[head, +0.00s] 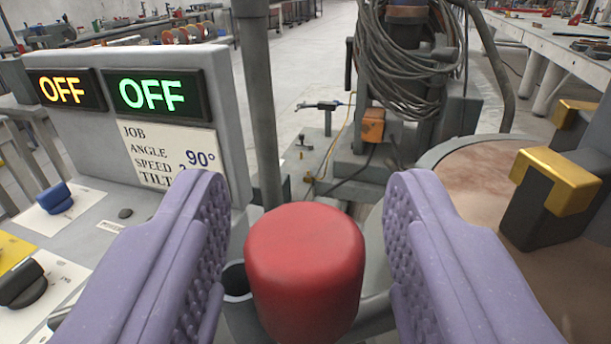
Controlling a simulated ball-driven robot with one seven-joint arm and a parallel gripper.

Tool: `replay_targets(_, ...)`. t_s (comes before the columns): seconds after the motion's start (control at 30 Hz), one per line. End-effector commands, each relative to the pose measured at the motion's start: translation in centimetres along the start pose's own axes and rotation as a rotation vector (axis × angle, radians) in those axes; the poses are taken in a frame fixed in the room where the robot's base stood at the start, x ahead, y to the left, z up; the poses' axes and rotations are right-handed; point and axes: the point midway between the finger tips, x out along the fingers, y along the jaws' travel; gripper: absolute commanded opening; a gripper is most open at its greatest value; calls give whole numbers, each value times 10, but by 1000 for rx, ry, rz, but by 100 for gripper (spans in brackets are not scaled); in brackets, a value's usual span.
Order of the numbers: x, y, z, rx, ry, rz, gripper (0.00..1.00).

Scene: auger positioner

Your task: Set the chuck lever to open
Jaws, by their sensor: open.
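My gripper (310,245) shows in the head view as two purple, bumpy fingers spread wide. It is open. A red rounded cylindrical knob (305,265) stands between the fingers, with a visible gap on either side. It looks like the handle end of the chuck lever; the shaft beneath it is mostly hidden. At the right is a round turntable (465,185) with black jaws tipped in gold, one jaw (555,185) standing near its edge.
A grey control panel (215,75) at left bears a yellow OFF display (62,90), a green OFF display (150,95) and a job card (165,155). A blue knob (55,198) and a black knob (20,285) sit below. A grey post (258,100) rises behind the red knob.

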Motion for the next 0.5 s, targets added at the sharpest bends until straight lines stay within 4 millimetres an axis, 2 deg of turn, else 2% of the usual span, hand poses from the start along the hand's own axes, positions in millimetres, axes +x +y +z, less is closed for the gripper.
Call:
replay_targets(0.23,1,0,0,0,0,0,48)
replay_targets(0.43,1,0,0,0,0,0,2)
replay_targets(0.5,1,0,0,0,0,0,0)
